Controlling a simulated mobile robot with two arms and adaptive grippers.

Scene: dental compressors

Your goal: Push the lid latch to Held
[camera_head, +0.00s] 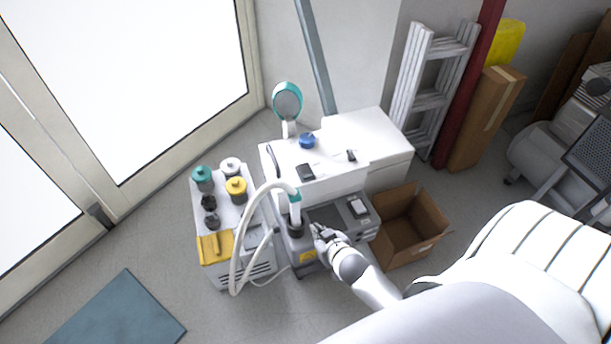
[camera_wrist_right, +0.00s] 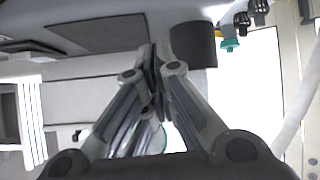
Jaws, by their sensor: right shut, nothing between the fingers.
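A grey machine (camera_head: 372,226) with a dark recessed panel (camera_head: 326,215) on top stands in the middle of the head view. My right gripper (camera_head: 317,232) is at its front edge, by the panel. In the right wrist view the gripper (camera_wrist_right: 154,62) is shut and empty, its fingertips in front of the grey surface between a dark panel (camera_wrist_right: 97,36) and a dark cylinder (camera_wrist_right: 193,43). I cannot make out a latch for certain, nor whether the fingertips touch anything. My left gripper is not in view.
A white unit (camera_head: 367,140) stands behind the machine. A cart with colored-cap bottles (camera_head: 236,190) and a thick white hose (camera_head: 237,262) are to the left. An open cardboard box (camera_head: 412,222) is close on the right. The floor at front left is clear around a blue mat (camera_head: 118,312).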

